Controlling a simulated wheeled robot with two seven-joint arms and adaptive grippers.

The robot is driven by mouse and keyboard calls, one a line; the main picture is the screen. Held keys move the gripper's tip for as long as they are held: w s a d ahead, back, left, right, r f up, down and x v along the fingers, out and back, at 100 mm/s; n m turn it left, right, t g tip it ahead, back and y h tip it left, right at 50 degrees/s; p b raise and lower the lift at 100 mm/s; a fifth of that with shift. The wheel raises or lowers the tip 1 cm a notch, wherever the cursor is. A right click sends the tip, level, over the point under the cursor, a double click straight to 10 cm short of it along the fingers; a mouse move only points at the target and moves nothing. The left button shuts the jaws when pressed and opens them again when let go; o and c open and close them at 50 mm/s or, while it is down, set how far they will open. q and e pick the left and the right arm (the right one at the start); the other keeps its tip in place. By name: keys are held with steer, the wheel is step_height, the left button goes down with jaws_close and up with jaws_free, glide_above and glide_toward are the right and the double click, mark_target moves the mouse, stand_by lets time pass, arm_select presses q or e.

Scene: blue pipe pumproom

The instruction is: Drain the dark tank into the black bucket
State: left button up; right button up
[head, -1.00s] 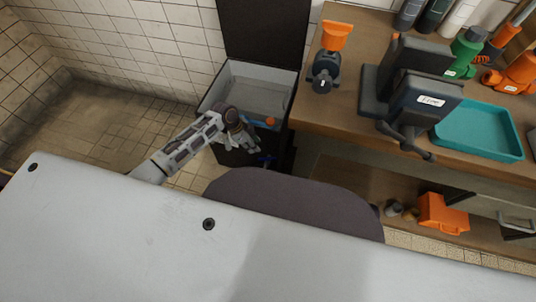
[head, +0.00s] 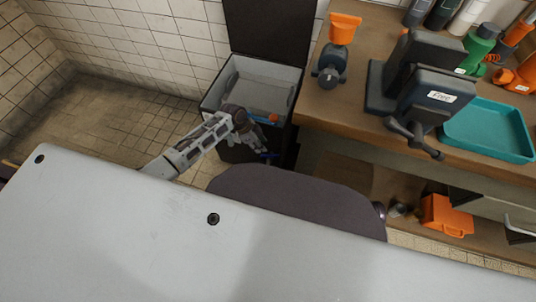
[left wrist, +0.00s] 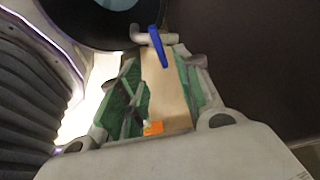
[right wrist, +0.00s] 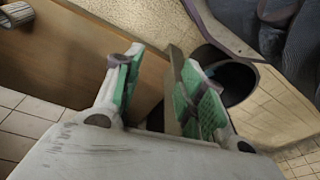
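The dark tank (head: 219,119) stands against the wall with its lid up; its inside is light grey. A blue lever (head: 269,155) shows low on its front. My left gripper (head: 266,143) is at the tank's front, near the lever. In the left wrist view, the blue lever (left wrist: 158,47) on a pale spout is just beyond my open, green-padded fingers (left wrist: 158,90), with nothing between them. A round black vessel, likely the black bucket (left wrist: 84,33), is at the top edge. My right gripper (right wrist: 160,85) is open and empty; a black bucket (right wrist: 238,82) shows beyond its right finger.
A wooden bench (head: 318,113) right of the tank carries a device with an orange cup (head: 345,27), a black labelled machine (head: 425,95), a teal tray (head: 490,132) and bottles. An orange box (head: 446,215) is on the shelf below. Tiled floor left of the tank is clear.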

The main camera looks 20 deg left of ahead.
mark_target(269, 155)
arm_select(q)
steer(key=b+x, duration=0.2)
steer(key=x, duration=0.5)
steer(key=shift+d+f+b, duration=0.15)
steer(key=shift+f+b, duration=0.15)
steer(key=shift+w+d+f, duration=0.15)
steer(key=shift+d+f, duration=0.1)
steer(key=shift+f, duration=0.35)
steer(key=shift+d+f+b, duration=0.1)
steer(key=shift+f+b, duration=0.15)
steer(key=shift+b, duration=0.05)
arm_select(e)
steer(key=shift+t+y, duration=0.3)
steer(key=shift+t, duration=0.2)
steer(key=r, duration=0.2)
steer(key=a+r, duration=0.1)
steer(key=r, duration=0.2)
steer(key=shift+w, duration=0.15)
steer(key=shift+r, duration=0.15)
arm_select(q)
steer(key=shift+c, duration=0.3)
arm_select(e)
steer(key=shift+w, duration=0.1)
arm_select(q)
jaws_close()
